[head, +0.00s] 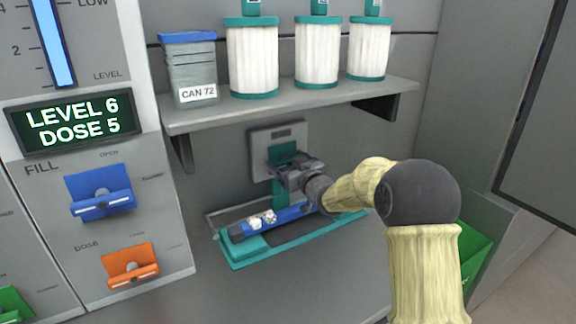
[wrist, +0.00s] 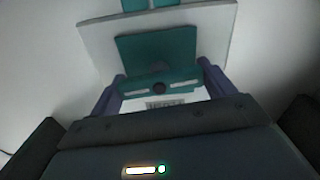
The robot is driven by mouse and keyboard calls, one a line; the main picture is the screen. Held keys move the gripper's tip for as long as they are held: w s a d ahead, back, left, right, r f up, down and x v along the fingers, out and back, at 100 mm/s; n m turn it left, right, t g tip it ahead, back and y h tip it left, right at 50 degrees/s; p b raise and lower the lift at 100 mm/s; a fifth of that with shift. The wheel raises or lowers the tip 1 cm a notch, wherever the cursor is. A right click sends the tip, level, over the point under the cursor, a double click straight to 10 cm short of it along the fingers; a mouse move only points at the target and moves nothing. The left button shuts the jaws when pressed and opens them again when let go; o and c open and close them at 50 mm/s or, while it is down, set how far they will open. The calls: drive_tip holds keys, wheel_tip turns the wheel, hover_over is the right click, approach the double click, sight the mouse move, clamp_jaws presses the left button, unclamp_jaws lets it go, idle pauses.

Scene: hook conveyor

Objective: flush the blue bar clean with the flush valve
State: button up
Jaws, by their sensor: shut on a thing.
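The flush valve (head: 263,140) is a grey wall plate with a teal handle, below the shelf. My gripper (head: 283,168) is at the handle and shut on it. In the wrist view, the teal handle (wrist: 160,84) spans between my two fingers, with a dark round knob in its middle. The blue bar (head: 288,216) lies in a teal-edged tray (head: 290,245) under the valve, with pale patches near its left part. My gripper and forearm hide part of the handle and the bar's right end.
A shelf (head: 290,103) above holds a grey can marked CAN 72 (head: 190,72) and several white cylinders (head: 253,57). At left is a panel reading LEVEL 6, DOSE 5 (head: 72,122), with a blue lever (head: 102,193) and an orange lever (head: 132,267). A green bin (head: 474,255) stands right.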

drive_tip(key=n+b, duration=0.6)
drive_tip(key=shift+a+f+n, duration=0.1)
drive_tip(key=shift+f+n, duration=0.15)
drive_tip(key=shift+n, duration=0.05)
drive_tip(key=n+b, duration=0.3)
drive_tip(key=shift+n, duration=0.3)
drive_tip(key=shift+n+b, duration=1.55)
drive_tip(key=shift+n, duration=0.35)
drive_tip(key=shift+r, duration=0.1)
drive_tip(key=o, duration=0.9)
drive_tip(key=shift+s, duration=0.1)
drive_tip(key=v, duration=1.7)
drive_tip(key=shift+p, duration=0.4)
